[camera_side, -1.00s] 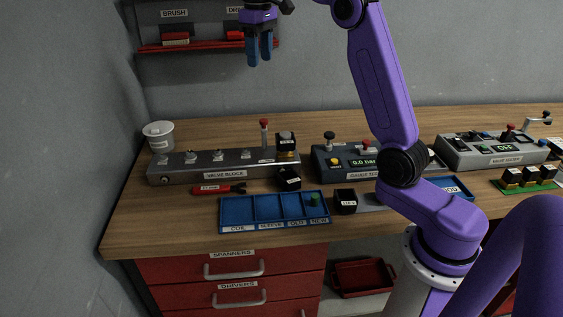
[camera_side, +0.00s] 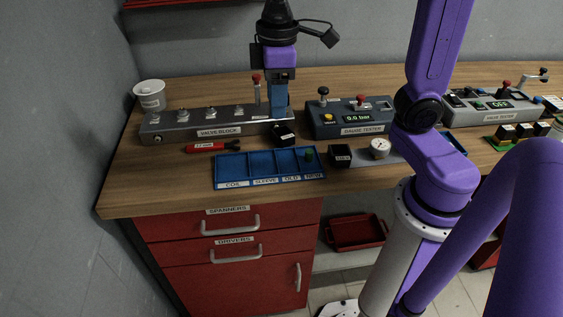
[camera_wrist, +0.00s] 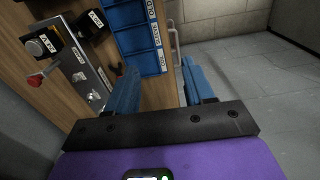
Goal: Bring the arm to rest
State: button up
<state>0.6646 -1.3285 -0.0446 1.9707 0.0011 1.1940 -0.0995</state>
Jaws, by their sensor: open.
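My gripper (camera_side: 279,112) hangs with its blue fingers pointing down, in front of the right end of the valve block (camera_side: 218,132) in the side view. In the wrist view my gripper (camera_wrist: 160,78) has its two blue fingers spread, with nothing between them. The gripper hides part of the block's right end in the side view. In the wrist view a silver-topped black cube (camera_wrist: 42,44) sits there beside a red-tipped lever (camera_wrist: 37,79). I cannot tell the exact height of the fingers above the bench.
A blue tray (camera_side: 233,184) with a green part (camera_side: 309,155) lies at the front of the bench. Bare wood lies at front left.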

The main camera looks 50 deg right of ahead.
jog(key=s+d+f+n, duration=0.1)
jog(key=s+f+n, duration=0.1)
jog(key=s, duration=0.6)
jog(key=s+d+f+n, duration=0.1)
jog(key=s+d+f, duration=0.1)
jog(key=s+f, duration=0.3)
jog(key=s, duration=0.3)
jog(key=shift+d+f+n, duration=0.2)
jog(key=shift+d+n, duration=0.1)
jog(key=shift+n, duration=0.1)
